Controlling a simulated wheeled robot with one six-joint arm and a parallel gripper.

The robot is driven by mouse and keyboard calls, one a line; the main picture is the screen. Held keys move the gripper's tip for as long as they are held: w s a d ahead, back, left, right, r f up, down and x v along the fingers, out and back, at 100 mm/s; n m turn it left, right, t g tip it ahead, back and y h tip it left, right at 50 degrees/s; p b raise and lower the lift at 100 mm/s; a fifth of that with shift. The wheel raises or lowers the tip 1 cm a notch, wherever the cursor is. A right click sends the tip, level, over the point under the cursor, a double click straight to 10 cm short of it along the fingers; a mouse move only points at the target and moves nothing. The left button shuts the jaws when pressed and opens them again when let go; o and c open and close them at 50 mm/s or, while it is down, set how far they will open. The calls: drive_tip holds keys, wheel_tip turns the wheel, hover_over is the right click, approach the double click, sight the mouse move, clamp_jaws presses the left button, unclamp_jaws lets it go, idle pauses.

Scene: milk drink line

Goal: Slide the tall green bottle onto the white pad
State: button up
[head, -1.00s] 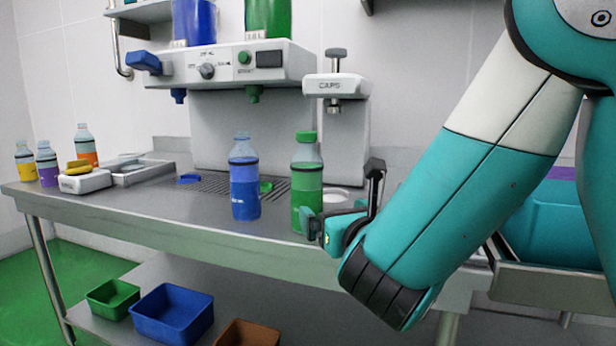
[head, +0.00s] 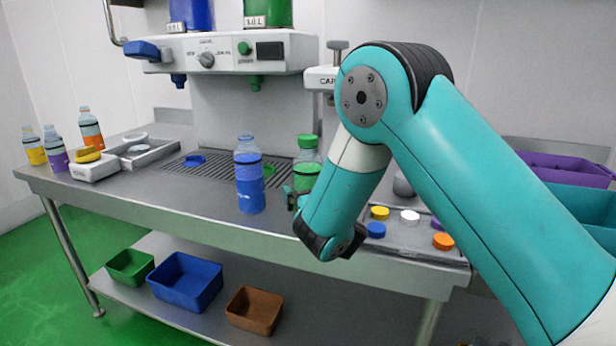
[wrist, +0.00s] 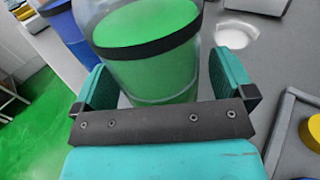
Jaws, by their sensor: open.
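The tall green bottle (head: 307,168), with a green cap and a black band, stands upright on the steel counter, partly hidden by my arm in the head view. In the wrist view the bottle (wrist: 150,45) fills the space between my fingers. My gripper (wrist: 163,80) is open, one finger on each side of the bottle's lower part; I cannot tell whether they touch it. In the head view only a bit of my gripper (head: 291,197) shows beside the bottle.
A blue bottle (head: 249,182) stands close left of the green one. A drain grate (head: 215,162) lies behind it. A capping press (head: 322,78) stands at the back. A tray with loose coloured caps (head: 410,235) lies to the right.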

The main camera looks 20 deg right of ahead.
drive_tip(key=shift+w, duration=0.45)
drive_tip(key=shift+c, duration=0.5)
drive_tip(key=c, duration=1.2)
drive_tip(key=shift+w+d+r+p, duration=0.15)
drive_tip(key=shift+w+r+p, duration=0.1)
drive_tip(key=shift+p, duration=0.7)
drive_tip(key=shift+c, duration=0.2)
drive_tip(key=w+d+p, duration=0.1)
drive_tip(key=p, duration=0.3)
drive_tip(key=w+d+p, duration=0.1)
drive_tip(key=w+p, duration=0.1)
drive_tip(key=p, duration=0.2)
drive_tip(key=shift+d+r, duration=0.15)
drive_tip(key=shift+d, duration=0.05)
drive_tip(key=w+p, duration=0.1)
drive_tip(key=p, duration=0.2)
drive_tip(key=shift+d, duration=0.35)
drive_tip(key=shift+w+d+f+p, duration=0.1)
drive_tip(key=shift+f+p, duration=0.1)
drive_tip(key=shift+p, duration=0.25)
drive_tip(key=shift+f, duration=0.1)
